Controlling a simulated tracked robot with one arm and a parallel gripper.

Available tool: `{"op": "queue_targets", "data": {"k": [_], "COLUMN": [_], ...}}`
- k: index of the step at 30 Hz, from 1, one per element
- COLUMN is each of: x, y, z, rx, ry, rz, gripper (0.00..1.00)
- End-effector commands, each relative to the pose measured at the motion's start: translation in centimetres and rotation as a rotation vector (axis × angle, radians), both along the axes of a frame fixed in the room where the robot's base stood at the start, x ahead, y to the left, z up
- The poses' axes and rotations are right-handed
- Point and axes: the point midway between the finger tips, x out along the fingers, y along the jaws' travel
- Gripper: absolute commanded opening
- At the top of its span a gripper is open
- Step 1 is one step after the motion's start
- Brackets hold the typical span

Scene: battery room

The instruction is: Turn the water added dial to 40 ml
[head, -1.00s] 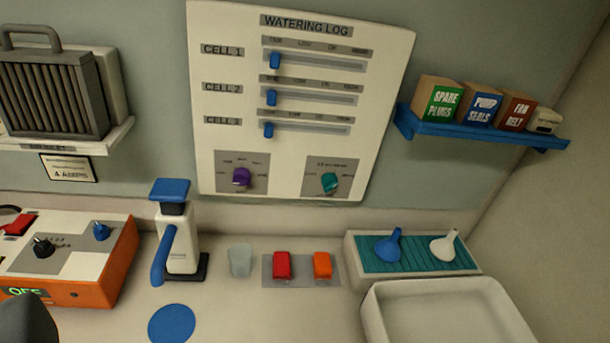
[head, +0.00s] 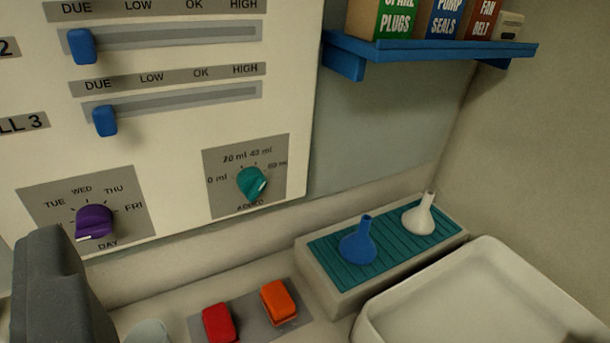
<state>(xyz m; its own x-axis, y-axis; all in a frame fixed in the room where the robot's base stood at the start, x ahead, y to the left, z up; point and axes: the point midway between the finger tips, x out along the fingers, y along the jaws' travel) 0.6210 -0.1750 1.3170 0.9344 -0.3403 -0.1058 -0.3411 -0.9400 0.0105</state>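The water added dial (head: 252,182) is a teal knob on a grey plate at the lower right of the white watering log board. Labels around it read 0 ml, 20 ml, what looks like 40 ml, and 60 ml, with ADDED below. A pale mark on the knob faces the lower right, away from the 40 ml label at its top. My gripper (head: 55,285) shows only as a dark grey part at the lower left, well left of the dial and apart from it. Its fingertips cannot be made out, so its opening is unclear.
A purple day dial (head: 94,221) sits left of the teal one, with blue sliders (head: 104,121) above. A blue shelf (head: 430,55) juts out at upper right. Below are red (head: 219,323) and orange (head: 279,302) blocks, funnels (head: 358,240) and a white basin (head: 480,290).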

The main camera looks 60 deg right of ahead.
Motion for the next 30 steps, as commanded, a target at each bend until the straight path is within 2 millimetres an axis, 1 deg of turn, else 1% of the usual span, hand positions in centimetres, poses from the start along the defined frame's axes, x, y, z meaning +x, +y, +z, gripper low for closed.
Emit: {"op": "queue_targets", "data": {"k": [1, 2, 3, 4, 5, 6, 9, 12, 15, 17, 20, 23, 30], "x": [1.0, 1.3, 1.6, 1.8, 1.8, 1.7, 1.2, 0.5, 0.0, -0.1, 0.2, 1.0, 3.6], "y": [-3.5, -5.2, -7.4, -9.0, -10.5, -12.3, -16.1, -18.6, -19.9, -20.3, -20.7, -21.1, -22.8], "z": [-3.5, -4.9, -6.7, -8.2, -9.5, -11.2, -14.9, -17.3, -18.7, -19.1, -19.1, -19.1, -19.2], "rx": [-0.004, -0.008, -0.014, -0.016, -0.022, -0.023, -0.030, -0.032, -0.036, -0.036, -0.038, -0.038, -0.038], "ry": [0.005, -0.006, -0.019, -0.025, -0.036, -0.046, -0.064, -0.083, -0.092, -0.096, -0.100, -0.101, -0.100], "rz": [-0.047, -0.067, -0.091, -0.108, -0.121, -0.140, -0.172, -0.190, -0.198, -0.200, -0.200, -0.200, -0.200], "gripper": [0.57, 0.57, 0.57, 0.57, 0.57, 0.57, 0.57, 0.57, 0.57, 0.57, 0.57, 0.57, 0.57]}}
